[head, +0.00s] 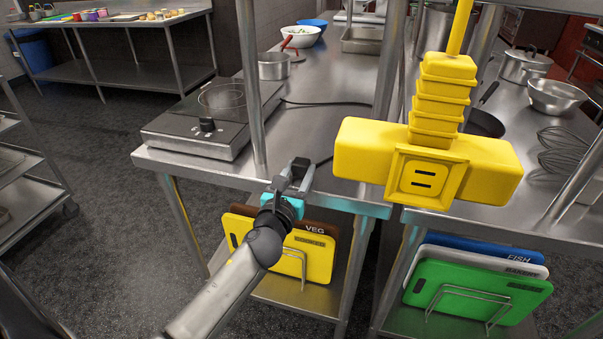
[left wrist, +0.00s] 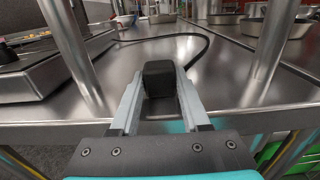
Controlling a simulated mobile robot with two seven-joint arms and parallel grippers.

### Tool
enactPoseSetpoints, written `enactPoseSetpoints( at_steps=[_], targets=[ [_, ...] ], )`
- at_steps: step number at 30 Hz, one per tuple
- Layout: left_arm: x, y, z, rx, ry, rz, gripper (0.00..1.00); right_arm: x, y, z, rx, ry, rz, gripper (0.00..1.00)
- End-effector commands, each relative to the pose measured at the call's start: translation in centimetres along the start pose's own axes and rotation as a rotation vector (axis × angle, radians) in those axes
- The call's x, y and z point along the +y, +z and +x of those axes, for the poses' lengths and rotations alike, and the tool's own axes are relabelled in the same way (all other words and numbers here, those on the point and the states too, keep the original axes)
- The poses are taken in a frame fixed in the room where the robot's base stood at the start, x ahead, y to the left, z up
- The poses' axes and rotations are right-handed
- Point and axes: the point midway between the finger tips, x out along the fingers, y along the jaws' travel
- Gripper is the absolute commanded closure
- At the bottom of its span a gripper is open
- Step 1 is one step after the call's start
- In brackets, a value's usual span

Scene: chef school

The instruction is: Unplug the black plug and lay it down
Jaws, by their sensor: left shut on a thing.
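The black plug (left wrist: 160,78) is between the two fingers of my left gripper (left wrist: 158,95) in the left wrist view. The gripper is shut on it, over the front edge of the steel counter. In the head view my left gripper (head: 297,174) is at the counter's front edge, and the plug is hard to make out there. The yellow outlet box (head: 430,172) hangs to the right, apart from the gripper. Its front face shows two bare slots. The black cord (left wrist: 190,38) runs along the counter from the hot plate (head: 212,115). My right gripper is not in view.
The steel counter (head: 325,120) has a clear area between the hot plate and the posts. Metal posts (head: 250,80) rise near the front edge. Cutting boards (head: 310,255) stand in racks below. A pot (head: 273,66) and bowls (head: 300,37) are farther back.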

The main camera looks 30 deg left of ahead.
Motion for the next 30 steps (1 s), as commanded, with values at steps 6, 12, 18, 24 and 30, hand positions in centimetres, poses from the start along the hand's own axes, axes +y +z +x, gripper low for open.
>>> enactPoseSetpoints(
  at_steps=[6, 12, 18, 24, 30],
  targets=[
    [0.0, 0.1, 0.0, -0.001, 0.000, 0.000, 1.00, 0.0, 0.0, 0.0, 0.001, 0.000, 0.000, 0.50],
    [0.0, 0.0, 0.0, -0.001, 0.000, 0.000, 0.32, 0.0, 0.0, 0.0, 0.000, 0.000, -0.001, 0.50],
    [0.0, 0.0, 0.0, 0.000, 0.000, 0.000, 0.19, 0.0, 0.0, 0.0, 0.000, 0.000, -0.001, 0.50],
    [0.0, 0.0, -0.1, 0.001, 0.000, 0.000, 0.19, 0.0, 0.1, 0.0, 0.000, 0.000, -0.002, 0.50],
    [0.0, -0.1, -1.6, 0.003, 0.000, -0.001, 0.19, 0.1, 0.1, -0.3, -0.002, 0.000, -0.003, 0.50]
  ],
)
